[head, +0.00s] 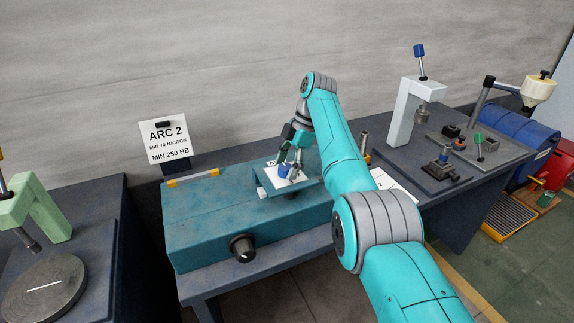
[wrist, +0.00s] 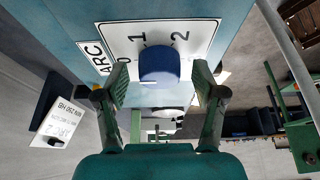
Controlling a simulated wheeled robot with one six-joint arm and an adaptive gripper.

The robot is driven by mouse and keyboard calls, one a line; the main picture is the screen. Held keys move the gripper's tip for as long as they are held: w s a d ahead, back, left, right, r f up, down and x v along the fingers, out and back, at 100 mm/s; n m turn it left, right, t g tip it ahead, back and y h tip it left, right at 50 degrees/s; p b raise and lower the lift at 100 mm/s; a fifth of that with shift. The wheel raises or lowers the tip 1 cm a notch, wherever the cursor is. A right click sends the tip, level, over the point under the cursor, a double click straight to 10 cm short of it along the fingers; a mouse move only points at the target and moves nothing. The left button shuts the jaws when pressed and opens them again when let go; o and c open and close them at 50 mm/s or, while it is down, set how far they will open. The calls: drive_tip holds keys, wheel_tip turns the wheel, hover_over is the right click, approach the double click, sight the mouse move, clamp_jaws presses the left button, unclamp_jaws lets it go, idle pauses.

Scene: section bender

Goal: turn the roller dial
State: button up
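The roller dial is a blue knob (head: 285,172) on a white plate (head: 295,182) atop a tilted teal panel. In the wrist view the dial (wrist: 159,66) stands in front of the plate (wrist: 200,38), which is marked 0, 1 and 2 with an ARC label at its side. My gripper (head: 289,161) is at the dial. In the wrist view my gripper (wrist: 161,72) is open, with one green finger on each side of the dial and a visible gap on both sides.
The teal machine (head: 215,215) has a black knob (head: 242,248) on its front. A sign (head: 166,140) behind it reads ARC 2, MIN 70 MICRON, MIN 250 HB. A white press (head: 405,110) stands to the right and a green press (head: 35,205) to the left.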

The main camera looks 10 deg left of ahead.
sight(287, 166)
wheel_tip(287, 166, up, 10)
idle(0.7)
drive_tip(key=shift+s, duration=0.1)
